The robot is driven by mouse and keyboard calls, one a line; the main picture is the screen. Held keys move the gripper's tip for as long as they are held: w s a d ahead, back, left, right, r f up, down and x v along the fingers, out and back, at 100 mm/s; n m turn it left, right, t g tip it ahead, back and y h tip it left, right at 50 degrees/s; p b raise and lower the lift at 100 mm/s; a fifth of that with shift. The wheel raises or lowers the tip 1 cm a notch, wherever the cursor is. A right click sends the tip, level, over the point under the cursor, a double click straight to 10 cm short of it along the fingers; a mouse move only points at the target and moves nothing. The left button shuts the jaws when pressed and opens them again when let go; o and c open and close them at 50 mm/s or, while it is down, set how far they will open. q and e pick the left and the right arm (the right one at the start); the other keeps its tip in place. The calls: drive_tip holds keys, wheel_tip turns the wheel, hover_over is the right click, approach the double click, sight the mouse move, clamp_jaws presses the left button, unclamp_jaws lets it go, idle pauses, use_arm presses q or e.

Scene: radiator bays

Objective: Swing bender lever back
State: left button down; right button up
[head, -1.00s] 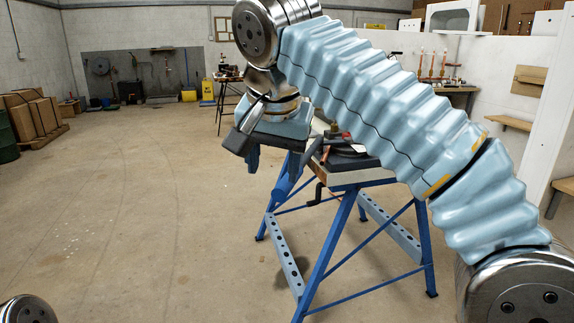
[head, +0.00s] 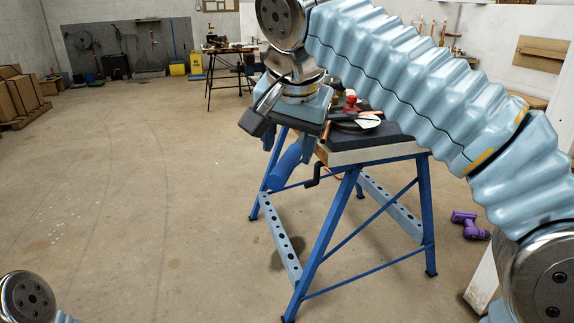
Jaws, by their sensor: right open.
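My right gripper (head: 288,149) is open at the left end of the workbench (head: 345,157), pointing down, with its two blue fingers apart. A thick blue bar (head: 287,169), which looks like the bender lever's grip, slants down to the left just below the fingers. I cannot tell whether the fingers touch it or straddle it. Part of the bender, dark with a red knob (head: 351,104) near it, shows on the bench top. My right arm hides much of the bench top. My left gripper is out of view; only a joint of that arm shows at lower left.
A black crank (head: 314,177) sticks out of the bench's front. The bench's blue legs splay over the floor. A purple power tool (head: 469,226) lies on the floor at right, near a white panel (head: 484,286). Open concrete floor (head: 140,190) fills the left.

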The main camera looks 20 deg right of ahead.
sight(287, 159)
drive_tip(key=shift+x, duration=1.95)
clamp_jaws()
